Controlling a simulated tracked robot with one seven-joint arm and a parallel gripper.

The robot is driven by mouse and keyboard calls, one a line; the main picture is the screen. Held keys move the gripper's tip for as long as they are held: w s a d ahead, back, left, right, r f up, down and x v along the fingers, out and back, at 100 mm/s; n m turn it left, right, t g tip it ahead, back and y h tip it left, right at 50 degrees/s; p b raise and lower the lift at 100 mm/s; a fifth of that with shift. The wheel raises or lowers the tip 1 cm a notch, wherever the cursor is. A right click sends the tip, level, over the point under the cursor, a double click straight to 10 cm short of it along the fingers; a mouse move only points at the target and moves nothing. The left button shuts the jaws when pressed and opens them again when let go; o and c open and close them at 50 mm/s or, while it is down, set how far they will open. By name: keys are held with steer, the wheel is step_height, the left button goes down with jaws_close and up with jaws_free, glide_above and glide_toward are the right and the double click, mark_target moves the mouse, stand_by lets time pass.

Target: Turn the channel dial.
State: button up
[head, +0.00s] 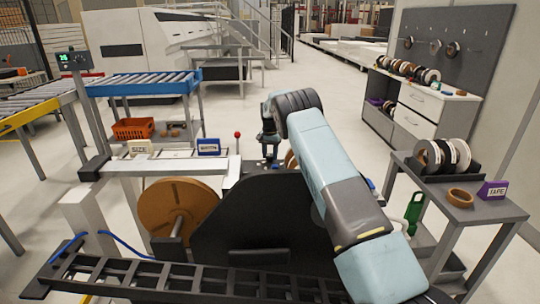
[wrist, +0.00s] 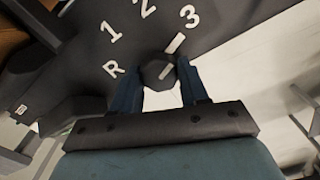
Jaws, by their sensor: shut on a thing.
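The channel dial (wrist: 152,66) is a small dark knob on a black panel (wrist: 75,60) in the wrist view. The panel has white marks R, 1, 2 and 3 around the dial. A short white line on the knob and a white bar beyond it both slant up and right, toward the 3. My gripper (wrist: 160,80) has its two blue fingers on either side of the dial and is shut on it. In the head view my gripper (head: 268,142) is low behind the black plate, and the dial is hidden there.
A brown roll (head: 180,206) sits left of the black plate (head: 265,225). A red-knobbed lever (head: 237,135) stands near my gripper. A cart (head: 470,200) with rolls is at the right. Roller conveyors (head: 150,82) and an orange crate (head: 133,128) are at the left. Open floor lies behind.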

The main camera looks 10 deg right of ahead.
mark_target(270, 154)
steer(key=shift+w+r, duration=0.1)
steer(key=shift+r, duration=0.05)
steer(key=o, duration=1.1)
steer(key=shift+c, duration=0.2)
step_height(270, 154, up, 13)
steer(key=shift+r, duration=0.2)
steer(key=shift+r, duration=0.1)
